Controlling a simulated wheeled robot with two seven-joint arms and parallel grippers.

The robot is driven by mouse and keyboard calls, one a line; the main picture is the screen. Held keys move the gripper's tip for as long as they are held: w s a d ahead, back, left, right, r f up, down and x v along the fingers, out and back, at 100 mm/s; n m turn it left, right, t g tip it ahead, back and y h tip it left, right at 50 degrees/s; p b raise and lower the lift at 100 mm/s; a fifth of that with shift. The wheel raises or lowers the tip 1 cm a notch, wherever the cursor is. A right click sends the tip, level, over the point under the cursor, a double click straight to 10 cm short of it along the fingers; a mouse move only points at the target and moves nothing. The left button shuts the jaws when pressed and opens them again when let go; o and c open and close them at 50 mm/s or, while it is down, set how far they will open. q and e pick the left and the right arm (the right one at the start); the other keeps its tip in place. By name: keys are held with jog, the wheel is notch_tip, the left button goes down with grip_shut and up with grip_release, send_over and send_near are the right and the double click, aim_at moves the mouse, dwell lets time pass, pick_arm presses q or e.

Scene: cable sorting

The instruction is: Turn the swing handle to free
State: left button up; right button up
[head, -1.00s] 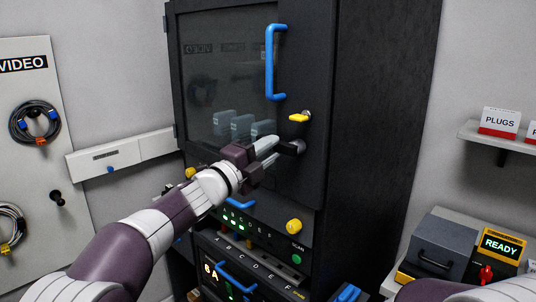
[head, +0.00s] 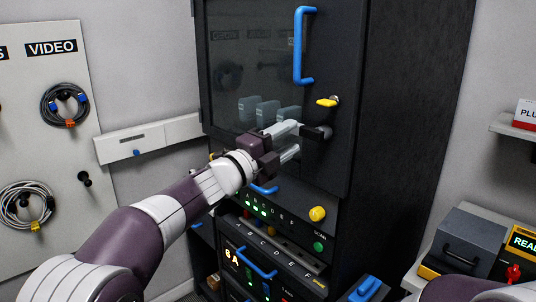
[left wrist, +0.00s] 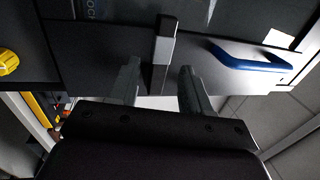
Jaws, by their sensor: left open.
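The swing handle (head: 318,132) is a short dark lever on the right side of the black cabinet door (head: 345,60), below a yellow latch (head: 327,102). My left gripper (head: 297,140) is open in front of the door at the handle. In the left wrist view, the handle (left wrist: 163,50) shows as a grey and black bar in line with the gap between the two spread fingers (left wrist: 160,85). I cannot tell whether a finger touches it. My right gripper is out of view.
A blue door pull (head: 299,45) is above the handle. Below are a yellow knob (head: 317,213), a green button (head: 319,247) and a panel with a blue handle (head: 258,263). A cable board (head: 45,140) is at left, a grey box (head: 470,240) at right.

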pick_arm(q)
jog(key=b+v, duration=0.2)
jog(key=v, duration=0.8)
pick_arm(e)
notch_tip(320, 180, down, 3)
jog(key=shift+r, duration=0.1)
pick_arm(q)
jog(key=shift+s, duration=0.1)
jog(key=w+a+f+n+t+y, duration=0.35)
jog(key=a+f+n+y, duration=0.45)
jog(key=n, duration=0.3)
jog(key=s+a+f+n+g+y+p, duration=0.25)
jog(key=a+f+n, duration=0.2)
jog(key=f, duration=0.25)
jog(key=s+a+f+n+g+y+p, duration=0.1)
jog(key=s+a+f+n+g+y, duration=0.1)
jog(key=a+f+n+g+y, duration=0.25)
jog(key=s+a+f+n+g+p, duration=0.1)
jog(key=s+f+n+g+p, duration=0.2)
jog(key=s, duration=0.8)
jog(key=s+a+f+n+g+y+p, duration=0.1)
jog(key=s+f+n+g+p, duration=0.2)
jog(key=s, duration=0.8)
notch_tip(320, 180, down, 3)
jog(key=shift+s+a+n+g, duration=0.25)
jog(key=shift+n+g, duration=0.5)
jog(key=shift+n, duration=0.45)
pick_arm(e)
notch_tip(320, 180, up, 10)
